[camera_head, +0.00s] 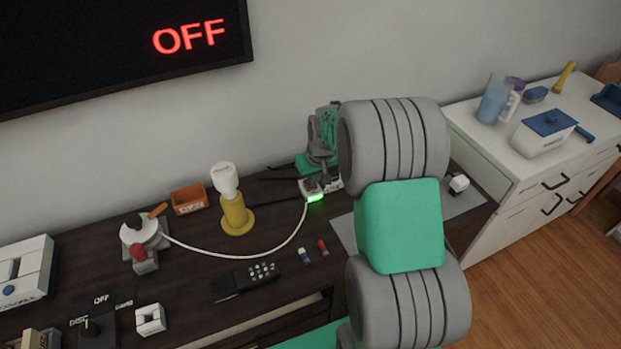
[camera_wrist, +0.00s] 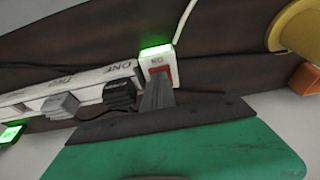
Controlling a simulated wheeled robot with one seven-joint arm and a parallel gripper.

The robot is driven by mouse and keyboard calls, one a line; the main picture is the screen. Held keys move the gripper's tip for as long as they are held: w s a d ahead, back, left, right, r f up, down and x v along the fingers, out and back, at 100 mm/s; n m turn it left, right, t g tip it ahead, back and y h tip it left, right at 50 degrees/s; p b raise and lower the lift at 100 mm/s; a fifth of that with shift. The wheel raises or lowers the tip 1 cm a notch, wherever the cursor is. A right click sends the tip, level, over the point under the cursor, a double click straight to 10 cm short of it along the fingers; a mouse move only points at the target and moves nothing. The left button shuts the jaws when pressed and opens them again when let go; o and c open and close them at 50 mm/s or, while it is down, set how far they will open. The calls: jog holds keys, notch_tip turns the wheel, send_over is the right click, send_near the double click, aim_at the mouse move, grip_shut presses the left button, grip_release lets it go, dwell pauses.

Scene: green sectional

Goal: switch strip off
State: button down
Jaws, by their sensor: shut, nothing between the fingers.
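The power strip (camera_head: 333,185) is white and lies at the back of the dark desk, partly hidden by my arm. In the wrist view the strip (camera_wrist: 75,92) carries a grey plug (camera_wrist: 60,105) and a black plug (camera_wrist: 119,92). A red rocker switch (camera_wrist: 160,71) sits at its end, with "ON" lettering beside it and a glowing green light (camera_wrist: 156,50). My gripper (camera_wrist: 157,94) is shut and empty, its fingertips overlapping the switch's lower edge. Contact cannot be told. In the head view my gripper (camera_head: 315,180) is over the strip's left end.
A white cord (camera_head: 270,250) runs left from the strip past a yellow-based lamp (camera_head: 236,213). An orange box (camera_head: 189,198) is behind. A remote (camera_head: 245,280) lies in front. A wall screen (camera_head: 110,45) reads "OFF". A white cabinet (camera_head: 500,150) stands right.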

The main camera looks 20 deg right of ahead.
jog(key=shift+s+f, duration=0.1)
jog(key=shift+r+p, duration=0.3)
jog(key=p+v, duration=0.2)
jog(key=v, duration=0.1)
jog(key=shift+w+r, duration=0.3)
jog(key=shift+w, duration=0.05)
jog(key=v, duration=1)
jog(key=shift+s+b, duration=0.3)
jog(key=shift+b, duration=0.15)
